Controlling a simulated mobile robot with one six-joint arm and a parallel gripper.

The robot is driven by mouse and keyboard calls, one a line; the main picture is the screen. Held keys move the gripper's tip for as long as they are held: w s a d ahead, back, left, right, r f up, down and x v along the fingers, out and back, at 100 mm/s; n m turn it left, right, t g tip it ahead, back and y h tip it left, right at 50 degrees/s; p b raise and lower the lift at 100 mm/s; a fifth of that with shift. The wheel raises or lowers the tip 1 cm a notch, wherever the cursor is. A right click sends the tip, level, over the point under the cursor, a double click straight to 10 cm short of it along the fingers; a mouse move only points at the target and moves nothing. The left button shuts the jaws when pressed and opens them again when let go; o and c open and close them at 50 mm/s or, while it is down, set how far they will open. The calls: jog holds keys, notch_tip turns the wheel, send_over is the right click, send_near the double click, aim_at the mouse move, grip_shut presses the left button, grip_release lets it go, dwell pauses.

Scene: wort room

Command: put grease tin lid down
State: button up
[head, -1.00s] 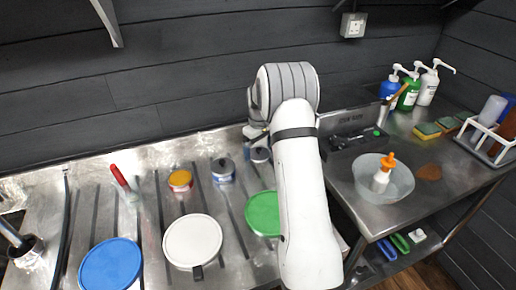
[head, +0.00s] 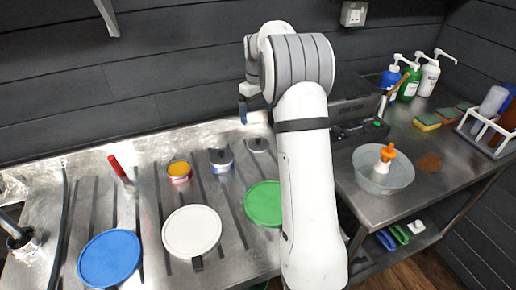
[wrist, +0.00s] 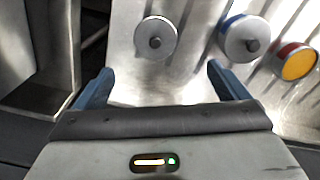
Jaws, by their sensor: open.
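A round grey lid with a dark knob (head: 258,145) lies on the steel counter at the back, and it also shows in the wrist view (wrist: 155,38). It looks flat, with the knob up. My gripper (wrist: 159,69) is open and empty, its blue fingers wide apart. In the head view my gripper (head: 243,113) is raised above and slightly left of the lid, apart from it. Left of the lid stands a blue-banded tin with a similar knobbed grey lid (head: 221,160). Further left is a red tin with a yellow-orange top (head: 179,171).
Blue (head: 110,258), white (head: 192,232) and green (head: 264,204) round lids lie along the front. A red-handled tool (head: 119,168) stands at the left. A bowl (head: 384,172) and pump bottles (head: 428,82) are on the right-hand counter. A dark wall rises behind.

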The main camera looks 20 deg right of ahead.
jog(key=s+a+r+m, duration=0.1)
jog(key=s+a+r, duration=0.45)
jog(key=s, duration=0.35)
jog(key=s+a+f+m+t, duration=0.1)
jog(key=s+a, duration=0.3)
jog(key=s, duration=0.9)
jog(key=s+a+f+m+t, duration=0.1)
jog(key=s+a+m, duration=0.1)
jog(key=s, duration=1.1)
jog(key=shift+s+a+f+t, duration=0.25)
jog(key=shift+s+a+t, duration=0.05)
jog(key=shift+a, duration=0.6)
